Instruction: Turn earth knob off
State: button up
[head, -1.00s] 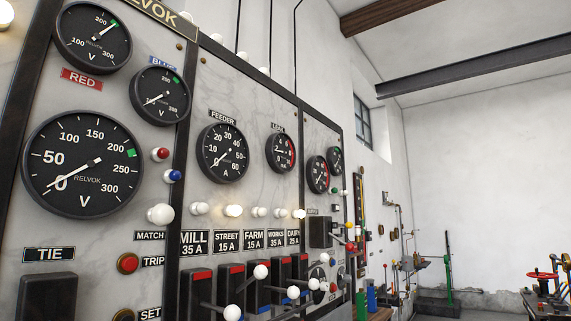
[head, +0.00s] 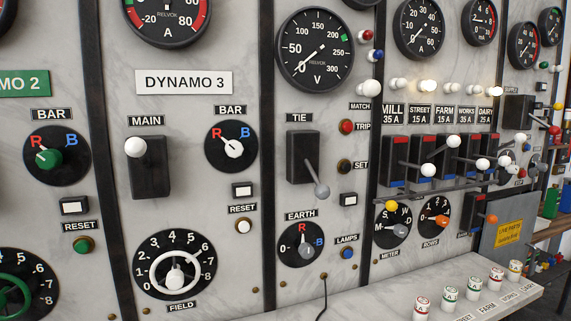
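The dial is marked 0 at the left, a red R at the top and a blue B at the right. The knob's pointer seems to point up towards R, though it is small in the picture. My gripper is not in view.
Above the dial is the TIE switch (head: 303,158), its grey-tipped lever sticking out low at the right. The LAMPS button (head: 347,253) sits to the right. A cord (head: 323,296) hangs below. A sloping ledge (head: 388,298) with several labelled plugs juts out at lower right.

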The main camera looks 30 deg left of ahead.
aim_at(305, 250)
jog(key=u, duration=0.4)
jog(key=k+u, duration=0.15)
jog(key=u, duration=0.25)
jog(key=j+u, duration=0.1)
jog(key=u, duration=0.35)
jog(key=l+u, duration=0.3)
jog(key=k+l+u, duration=0.1)
jog(key=l+u, duration=0.15)
jog(key=l, duration=0.2)
jog(key=k+z, duration=0.15)
jog(key=z, duration=0.2)
jog(key=k+l+z, duration=0.1)
jog(key=z, duration=0.25)
jog(key=k+l+z, duration=0.1)
jog(key=z, duration=0.25)
